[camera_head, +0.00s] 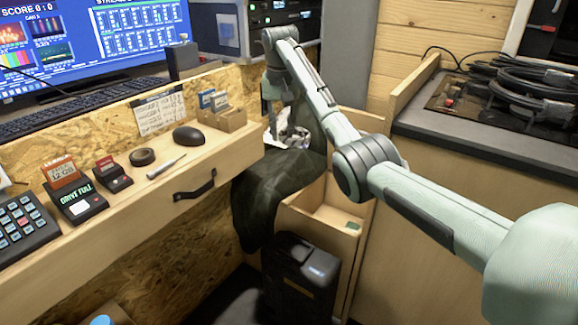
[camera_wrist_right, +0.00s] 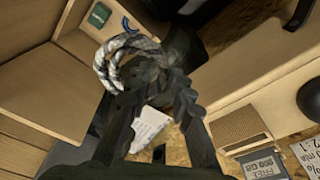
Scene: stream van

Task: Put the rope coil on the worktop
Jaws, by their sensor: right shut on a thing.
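A rope coil (camera_wrist_right: 112,62) shows in the right wrist view, a pale twisted loop beside a dark braided one. My right gripper (camera_wrist_right: 155,98) is shut on it, with the loops at the fingertips. In the head view my right gripper (camera_head: 272,112) is partly hidden by its own arm, and the pale rope (camera_head: 291,137) shows below it. It hangs just past the right end of the wooden worktop (camera_head: 230,142), above a dark cloth. My left gripper is not in view.
A mouse (camera_head: 188,137), small card boxes (camera_head: 222,114) and tape roll (camera_head: 142,157) stand on the worktop. The dark cloth (camera_head: 265,195) drapes over an open wooden box (camera_head: 315,232). A black case (camera_head: 300,275) stands below. Coiled cables (camera_head: 520,90) lie on the right-hand counter.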

